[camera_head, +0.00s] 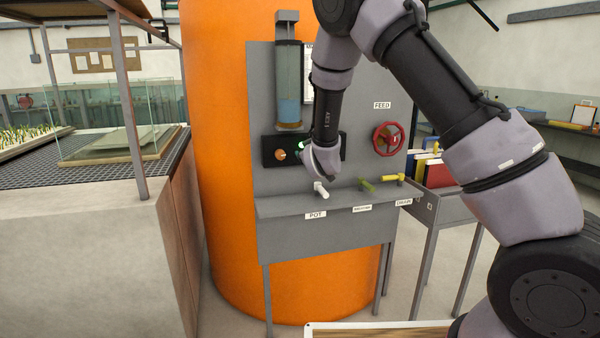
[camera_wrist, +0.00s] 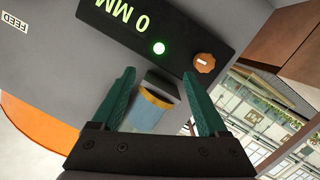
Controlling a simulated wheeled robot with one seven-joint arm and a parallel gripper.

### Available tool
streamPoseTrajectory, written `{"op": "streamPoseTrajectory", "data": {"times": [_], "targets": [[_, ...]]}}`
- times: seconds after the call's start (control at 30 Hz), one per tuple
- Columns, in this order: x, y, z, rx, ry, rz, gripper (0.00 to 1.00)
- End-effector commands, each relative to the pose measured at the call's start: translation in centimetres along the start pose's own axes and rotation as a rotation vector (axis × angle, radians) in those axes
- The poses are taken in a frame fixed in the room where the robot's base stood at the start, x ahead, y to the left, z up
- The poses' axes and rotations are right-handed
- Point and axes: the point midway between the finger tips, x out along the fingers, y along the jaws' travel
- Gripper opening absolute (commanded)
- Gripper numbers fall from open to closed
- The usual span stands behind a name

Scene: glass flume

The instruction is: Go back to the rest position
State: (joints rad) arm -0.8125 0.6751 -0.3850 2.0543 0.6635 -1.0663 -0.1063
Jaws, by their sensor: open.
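My gripper (camera_wrist: 158,74) is open in the wrist view, with its two green fingers apart and nothing held between them. The black control box (camera_wrist: 190,25) lies beyond the fingertips, upside down in that view. It carries a green lit light (camera_wrist: 158,48), an orange knob (camera_wrist: 204,63) and a "0 MM" display (camera_wrist: 128,10). In the head view my arm's end hangs in front of the same box (camera_head: 269,152) and covers part of it; the fingers cannot be made out there. My arm reaches in from the right, bent over the grey panel.
A clear tube (camera_head: 289,85) with blue liquid stands above the box. A red FEED wheel (camera_head: 388,139) is right of my wrist. White (camera_head: 321,190), green (camera_head: 366,184) and yellow (camera_head: 393,178) handles stick out below, along the ledge (camera_head: 290,207). An orange tank (camera_head: 222,200) stands behind.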

Motion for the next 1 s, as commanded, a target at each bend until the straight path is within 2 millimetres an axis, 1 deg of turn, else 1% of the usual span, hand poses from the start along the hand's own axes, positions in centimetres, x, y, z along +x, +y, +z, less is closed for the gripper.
{"op": "streamPoseTrajectory", "data": {"times": [0.03, 0.1, 0.17, 0.2, 0.27, 0.3, 0.37, 0.4, 0.47, 0.5, 0.57, 0.6, 0.67, 0.7, 0.77, 0.8, 0.87, 0.9, 1.0], "targets": [[-0.8, 3.0, -0.9, 0.084, -0.045, 0.008, 0.77], [-2.1, 6.0, -1.4, 0.186, -0.113, 0.002, 0.77], [-3.5, 8.3, -1.8, 0.269, -0.168, -0.006, 0.77], [-4.7, 9.7, -2.1, 0.322, -0.201, -0.012, 0.77], [-6.5, 11.8, -2.5, 0.396, -0.249, -0.023, 0.77], [-7.9, 13.0, -2.8, 0.443, -0.280, -0.030, 0.77], [-10.1, 14.7, -3.3, 0.509, -0.323, -0.044, 0.77], [-11.8, 15.7, -3.5, 0.551, -0.353, -0.052, 0.77], [-14.3, 17.1, -4.0, 0.609, -0.392, -0.066, 0.77], [-16.1, 18.0, -4.1, 0.645, -0.419, -0.073, 0.77], [-19.0, 19.0, -4.4, 0.694, -0.459, -0.085, 0.77], [-21.0, 19.7, -4.6, 0.724, -0.483, -0.091, 0.77], [-24.0, 20.4, -4.7, 0.764, -0.522, -0.100, 0.77], [-26.1, 20.8, -4.7, 0.790, -0.548, -0.103, 0.77], [-29.3, 21.3, -4.7, 0.825, -0.586, -0.104, 0.77], [-31.5, 21.4, -4.5, 0.847, -0.612, -0.103, 0.77], [-34.6, 21.5, -4.2, 0.876, -0.651, -0.098, 0.77], [-36.5, 21.4, -4.0, 0.892, -0.675, -0.093, 0.77], [-40.7, 21.1, -3.3, 0.927, -0.732, -0.075, 0.77]]}}
